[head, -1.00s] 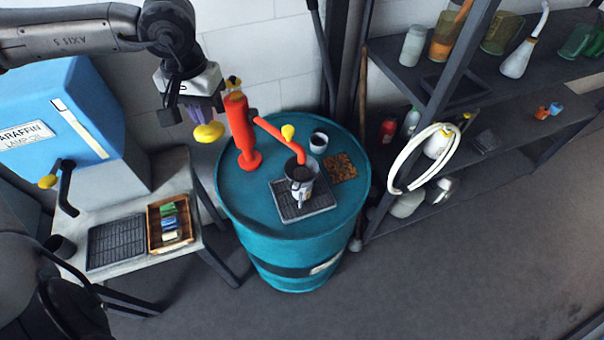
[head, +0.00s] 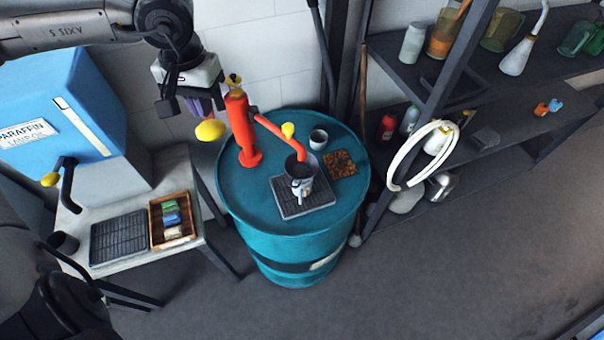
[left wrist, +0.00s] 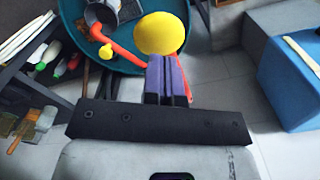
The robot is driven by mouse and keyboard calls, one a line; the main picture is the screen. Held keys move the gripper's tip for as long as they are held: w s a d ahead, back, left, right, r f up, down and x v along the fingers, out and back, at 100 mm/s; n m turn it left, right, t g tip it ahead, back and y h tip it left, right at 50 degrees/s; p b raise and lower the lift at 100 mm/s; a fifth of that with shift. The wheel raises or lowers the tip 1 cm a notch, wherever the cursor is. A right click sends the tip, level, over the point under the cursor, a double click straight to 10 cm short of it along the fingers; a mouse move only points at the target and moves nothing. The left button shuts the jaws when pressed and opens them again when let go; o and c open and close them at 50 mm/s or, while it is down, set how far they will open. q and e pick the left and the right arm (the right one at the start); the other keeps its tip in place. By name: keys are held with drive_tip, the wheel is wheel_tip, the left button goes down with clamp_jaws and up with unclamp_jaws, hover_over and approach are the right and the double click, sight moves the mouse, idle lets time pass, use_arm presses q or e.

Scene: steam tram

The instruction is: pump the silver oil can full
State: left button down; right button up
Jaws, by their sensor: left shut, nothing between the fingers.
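The silver oil can (head: 302,187) stands on a dark grid tray (head: 326,196) on top of the teal drum (head: 232,200), with a dark funnel (head: 300,170) at its mouth, under the spout end of the red pump (head: 240,125). The pump's yellow knob (head: 210,130) sticks out to the left of its body. My left gripper (head: 208,106) is shut and empty just above this knob. In the left wrist view its purple fingers (left wrist: 167,78) are together, with the yellow knob (left wrist: 161,34) just beyond their tips; I cannot tell whether they touch. My right gripper is not in view.
A grey cup (head: 318,138) and a brown mat (head: 340,163) are also on the drum. Left is a bench with a wooden tray (head: 154,228) and a blue paraffin tank (head: 60,95). Shelves with bottles and a white hose (head: 402,172) stand at right. The floor in front is clear.

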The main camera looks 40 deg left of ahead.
use_arm(q)
drive_tip(key=shift+r+p, duration=0.9)
drive_tip(key=shift+r, duration=0.35)
wheel_tip(320, 180, up, 4)
drive_tip(key=shift+f+p, duration=0.25)
drive_tip(key=shift+p, duration=1)
